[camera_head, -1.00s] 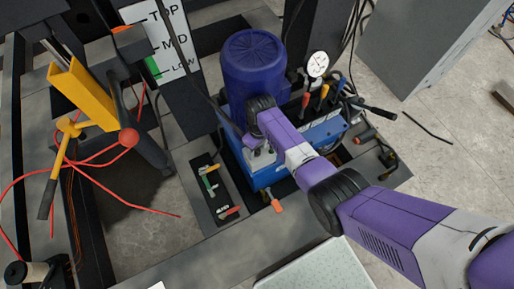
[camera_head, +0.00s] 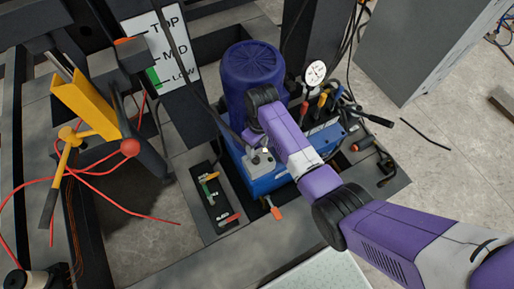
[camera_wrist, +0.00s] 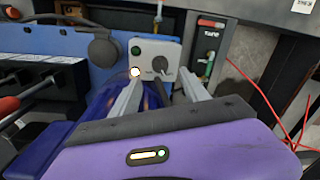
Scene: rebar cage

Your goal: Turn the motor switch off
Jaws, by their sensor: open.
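The motor switch is a black rotary knob (camera_wrist: 160,64) on a light grey control box (camera_wrist: 172,49). A green button (camera_wrist: 136,51) and a glowing pale lamp (camera_wrist: 135,72) are to its left. The box also shows in the head view (camera_head: 260,161), at the front left of the blue power unit (camera_head: 270,180). My gripper (camera_wrist: 160,78) is open, with one finger on each side of the knob in the wrist view. I cannot tell whether either finger touches it. In the head view my purple wrist hides the fingers.
A blue motor (camera_head: 252,75) stands behind the box. A pressure gauge (camera_head: 315,73) and several levers are to the right. A small panel with coloured handles (camera_head: 212,195) is at the left. Red cables (camera_head: 100,160) and a yellow lever (camera_head: 62,160) are farther left.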

